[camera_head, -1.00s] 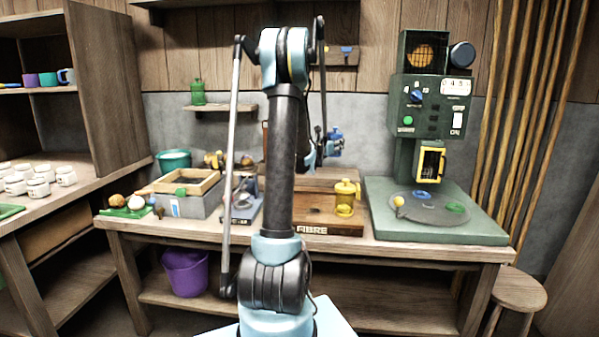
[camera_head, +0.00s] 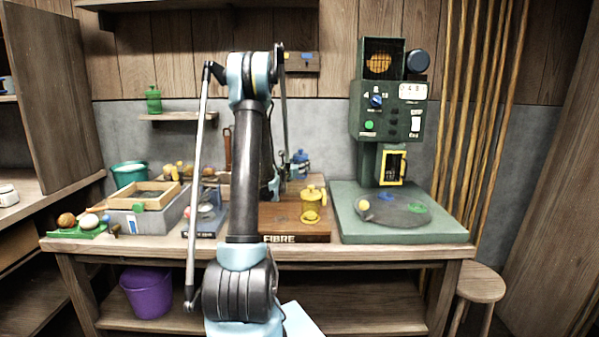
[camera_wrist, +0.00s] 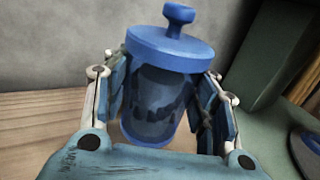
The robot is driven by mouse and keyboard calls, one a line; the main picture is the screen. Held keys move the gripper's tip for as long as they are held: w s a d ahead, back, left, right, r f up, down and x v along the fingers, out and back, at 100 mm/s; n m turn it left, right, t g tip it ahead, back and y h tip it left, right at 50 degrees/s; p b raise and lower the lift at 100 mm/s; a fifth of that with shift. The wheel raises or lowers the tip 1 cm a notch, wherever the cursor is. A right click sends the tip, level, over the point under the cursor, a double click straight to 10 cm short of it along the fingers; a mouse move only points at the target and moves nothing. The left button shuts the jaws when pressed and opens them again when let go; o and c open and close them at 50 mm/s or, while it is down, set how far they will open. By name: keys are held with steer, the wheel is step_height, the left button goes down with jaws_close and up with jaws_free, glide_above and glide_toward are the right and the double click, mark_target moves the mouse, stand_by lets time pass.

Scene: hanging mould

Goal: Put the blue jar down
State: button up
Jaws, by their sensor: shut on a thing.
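The blue jar (camera_wrist: 160,95) has a blue lid with a knob and a see-through body. In the wrist view it stands nearly upright between the two fingers of my gripper (camera_wrist: 165,105), which press on its sides. In the head view the blue jar (camera_head: 300,163) shows just right of my arm, above the back of the wooden FIBRE board (camera_head: 295,237). My gripper is mostly hidden behind my arm there. I cannot tell whether the jar's base touches a surface.
A grey box with a wooden frame (camera_head: 145,195) and a green tub (camera_head: 131,173) are left. A green jar (camera_head: 153,100) sits on a wall shelf.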

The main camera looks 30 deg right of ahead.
steer(key=shift+f, duration=1.05)
steer(key=o, duration=1.5)
steer(key=shift+s+a, duration=0.1)
steer(key=v, duration=1.1)
steer(key=shift+s+a, duration=0.2)
steer(key=shift+a, duration=0.2)
